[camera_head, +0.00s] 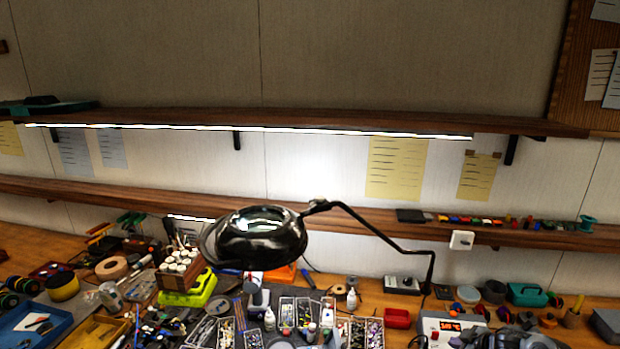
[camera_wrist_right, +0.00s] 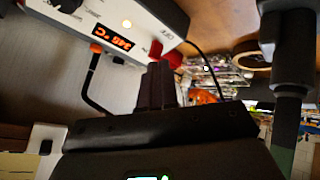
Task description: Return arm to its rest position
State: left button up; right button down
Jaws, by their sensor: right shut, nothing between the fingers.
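My right gripper shows in the right wrist view (camera_wrist_right: 158,85) as dark fingers shut together with nothing between them. In the head view, a dark part that looks like my right arm or gripper (camera_head: 515,338) is cut off by the lower edge, and its fingertips cannot be made out there. It is beside the soldering station (camera_head: 450,325), which has a lit orange display. The station also shows in the wrist view (camera_wrist_right: 150,18), close beyond the fingers. My left gripper is not in view.
A black desk lamp (camera_head: 258,238) hangs over the cluttered bench. Compartment trays (camera_head: 305,312), a blue tray (camera_head: 35,325) and a green case (camera_head: 525,293) stand on it. A lower shelf (camera_head: 360,222) runs along the wall. Little bench surface is clear.

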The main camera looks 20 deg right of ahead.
jog(key=s+a+f+h, duration=0.1)
jog(key=s+a, duration=0.2)
jog(key=s+a+f+n+h, duration=0.1)
jog(key=s+a+f, duration=0.1)
jog(key=s+a, duration=0.1)
jog(key=s+a+f+n+h, duration=0.1)
jog(key=s+a+f, duration=0.1)
jog(key=a, duration=0.3)
jog(key=shift+s+a+f+g, duration=0.1)
jog(key=shift+s+g, duration=0.2)
jog(key=shift+s, duration=0.55)
jog(key=s+a+r+g+h, duration=0.1)
jog(key=s+a+r, duration=0.15)
jog(key=s, duration=0.45)
jog(key=s+a+r+g, duration=0.1)
jog(key=s+a, duration=0.3)
jog(key=s, duration=0.4)
jog(key=s+a+r+g+h, duration=0.1)
jog(key=s+a+r, duration=0.15)
jog(key=s, duration=0.45)
jog(key=s+a+f+m+g+y+p, duration=0.1)
jog(key=a+m+y, duration=0.4)
jog(key=a, duration=1)
jog(key=shift+s+a+f+m+g+p, duration=0.25)
jog(key=shift+s+a+m+g+p, duration=0.1)
jog(key=shift+s+m+p, duration=0.3)
